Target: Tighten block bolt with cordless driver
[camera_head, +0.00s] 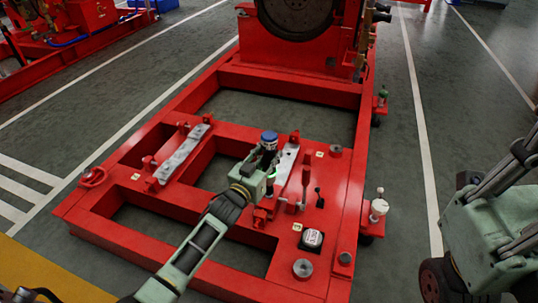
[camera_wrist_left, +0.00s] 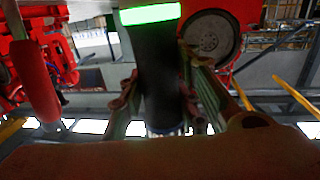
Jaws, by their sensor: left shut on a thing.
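My left gripper (camera_head: 268,158) is shut on an upright dark tool with a blue top, which looks like the cordless driver (camera_head: 269,137). It is over the red frame, beside a pale metal block (camera_head: 287,162). In the left wrist view the driver (camera_wrist_left: 163,75) is a black cylinder with a glowing green band, between the two fingers (camera_wrist_left: 163,105). Its lower end is hidden in the head view, so I cannot tell whether it touches a bolt. A second pale block (camera_head: 183,153) lies to the left. No block bolt shows clearly. My right gripper is not in view.
The red skid frame (camera_head: 110,230) has open bays showing floor. A large flywheel (camera_head: 295,12) is at the back.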

